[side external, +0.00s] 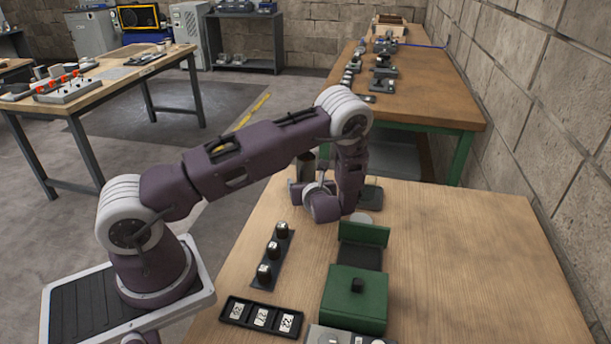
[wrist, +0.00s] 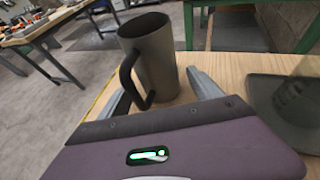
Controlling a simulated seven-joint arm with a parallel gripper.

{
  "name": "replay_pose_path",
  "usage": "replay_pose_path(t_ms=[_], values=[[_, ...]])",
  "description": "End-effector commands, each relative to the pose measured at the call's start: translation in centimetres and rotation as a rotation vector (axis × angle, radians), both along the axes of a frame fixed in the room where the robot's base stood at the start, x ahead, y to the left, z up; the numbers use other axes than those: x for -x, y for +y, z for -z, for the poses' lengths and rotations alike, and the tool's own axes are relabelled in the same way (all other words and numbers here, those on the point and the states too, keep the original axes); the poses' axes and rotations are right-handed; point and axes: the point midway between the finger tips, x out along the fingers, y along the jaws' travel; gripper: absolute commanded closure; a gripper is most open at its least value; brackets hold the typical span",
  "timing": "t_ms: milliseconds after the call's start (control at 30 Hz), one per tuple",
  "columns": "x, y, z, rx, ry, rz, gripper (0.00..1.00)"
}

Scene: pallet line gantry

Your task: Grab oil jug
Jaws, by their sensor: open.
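The oil jug (wrist: 158,58) is a dark grey, mug-shaped vessel with a loop handle. It stands upright on the wooden table in the wrist view, its handle (wrist: 130,82) facing my gripper and slightly left. My gripper (wrist: 160,88) is open, with one grey finger on each side of the jug's lower part. I cannot tell how deep the jug sits between the fingers, or whether they touch it. In the side external view, the jug (side external: 306,164) is a dark shape at the table's far left edge, mostly hidden by my arm.
A dark-based object (wrist: 290,105) stands right of my gripper. On the table (side external: 480,250) are a green box (side external: 355,300), an open green-and-black holder (side external: 363,235), a strip of black-topped pieces (side external: 272,255) and a numbered tray (side external: 261,317). The table's right side is clear.

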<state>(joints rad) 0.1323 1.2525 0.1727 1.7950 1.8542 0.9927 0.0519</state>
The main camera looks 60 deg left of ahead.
Motion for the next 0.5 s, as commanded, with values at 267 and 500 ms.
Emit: replay_pose_path(t_ms=[267,500], values=[[-0.5,1.13,0.44,-0.001,-0.001,0.001,0.25],[-0.47,1.1,0.43,0.0,-0.001,0.0,0.65]])
